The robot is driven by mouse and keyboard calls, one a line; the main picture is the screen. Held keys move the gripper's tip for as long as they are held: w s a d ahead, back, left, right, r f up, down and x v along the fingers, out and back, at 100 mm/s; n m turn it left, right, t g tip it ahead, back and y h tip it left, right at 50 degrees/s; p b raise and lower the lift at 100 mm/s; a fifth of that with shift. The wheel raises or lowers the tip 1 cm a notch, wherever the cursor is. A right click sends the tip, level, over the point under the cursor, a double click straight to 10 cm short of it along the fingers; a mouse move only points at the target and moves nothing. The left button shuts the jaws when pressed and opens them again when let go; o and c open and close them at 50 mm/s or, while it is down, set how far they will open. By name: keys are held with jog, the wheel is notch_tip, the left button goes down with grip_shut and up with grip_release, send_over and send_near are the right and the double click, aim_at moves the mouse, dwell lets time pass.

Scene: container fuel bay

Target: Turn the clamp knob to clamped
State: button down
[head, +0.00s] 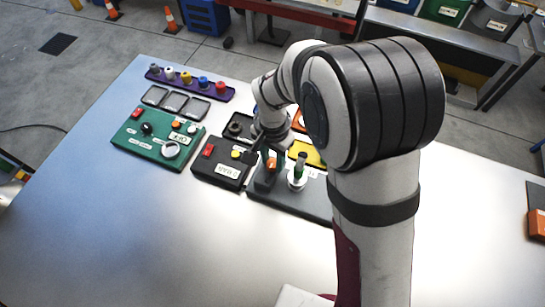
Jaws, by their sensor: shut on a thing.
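My gripper (268,154) points down over the dark grey plate (312,205) in the middle of the table. It is shut at a small orange knob (271,164), which I take to be the clamp knob, on top of a dark block (265,181). The fingers are small and partly hidden by the wrist, so the exact grip and the knob's angle are hard to see. Just right of the block stands an upright cylinder with a green band (299,168) on a white round base (297,182).
Left of the plate is a black box (222,172) with red and yellow buttons. Further left are a green panel (134,140) with knobs, grey trays (173,102) and a purple rack (213,93). A yellow plate (308,153) lies behind. The table's front left is clear.

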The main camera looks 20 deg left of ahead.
jog(key=n, duration=0.8)
jog(key=shift+n, duration=0.4)
jog(key=n, duration=0.4)
jog(key=shift+n, duration=2.5)
jog(key=c, duration=0.5)
grip_release()
jog(key=shift+c, duration=0.2)
